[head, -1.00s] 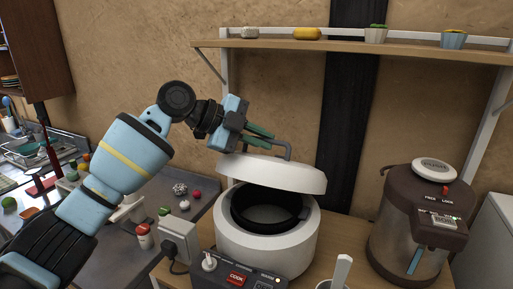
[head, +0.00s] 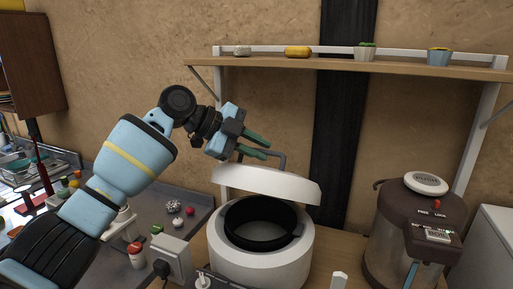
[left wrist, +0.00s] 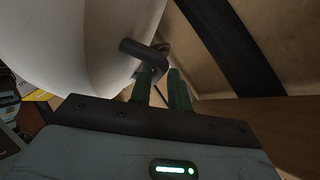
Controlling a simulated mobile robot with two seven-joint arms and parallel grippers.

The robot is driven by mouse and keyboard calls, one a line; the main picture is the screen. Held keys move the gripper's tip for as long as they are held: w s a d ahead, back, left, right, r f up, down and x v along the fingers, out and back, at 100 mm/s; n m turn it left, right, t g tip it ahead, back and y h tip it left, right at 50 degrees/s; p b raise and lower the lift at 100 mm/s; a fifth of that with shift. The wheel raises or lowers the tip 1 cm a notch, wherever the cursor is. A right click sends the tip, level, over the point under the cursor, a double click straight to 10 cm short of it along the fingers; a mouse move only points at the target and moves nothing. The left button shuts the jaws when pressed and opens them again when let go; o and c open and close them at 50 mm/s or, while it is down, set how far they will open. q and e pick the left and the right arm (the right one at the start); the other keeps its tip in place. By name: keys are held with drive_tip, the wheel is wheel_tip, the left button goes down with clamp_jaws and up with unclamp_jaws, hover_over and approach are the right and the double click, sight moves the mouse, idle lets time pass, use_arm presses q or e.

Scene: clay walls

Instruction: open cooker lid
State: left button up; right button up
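The white cooker (head: 262,262) stands on the wooden counter, and its dark inner pot (head: 262,222) shows. Its lid (head: 265,184) is raised and tilted above the pot; it also fills the upper left of the left wrist view (left wrist: 75,45). The dark lid handle (head: 281,160) sits on top of the lid and also shows in the left wrist view (left wrist: 140,51). My left gripper (head: 266,148) is at this handle, its green fingers apart with a gap between them. The handle hides part of the fingertips in the left wrist view. My right gripper is not in view.
A brown dispenser (head: 400,235) stands right of the cooker. A wooden shelf (head: 350,70) with small items runs above. A white socket box (head: 169,258) and a red-capped shaker (head: 137,256) are at left. A control panel (head: 222,283) is in front.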

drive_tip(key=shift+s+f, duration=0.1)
use_arm(q)
drive_tip(key=shift+s+a+r, duration=0.1)
drive_tip(key=shift+a+r, duration=0.15)
drive_tip(key=shift+a, duration=0.2)
drive_tip(key=v, duration=0.5)
drive_tip(key=shift+a+b, duration=0.1)
drive_tip(key=shift+b, duration=0.25)
drive_tip(key=shift+v, duration=0.8)
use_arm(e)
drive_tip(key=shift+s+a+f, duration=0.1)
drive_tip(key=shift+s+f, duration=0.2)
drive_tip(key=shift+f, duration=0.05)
use_arm(q)
drive_tip(key=shift+s, duration=0.15)
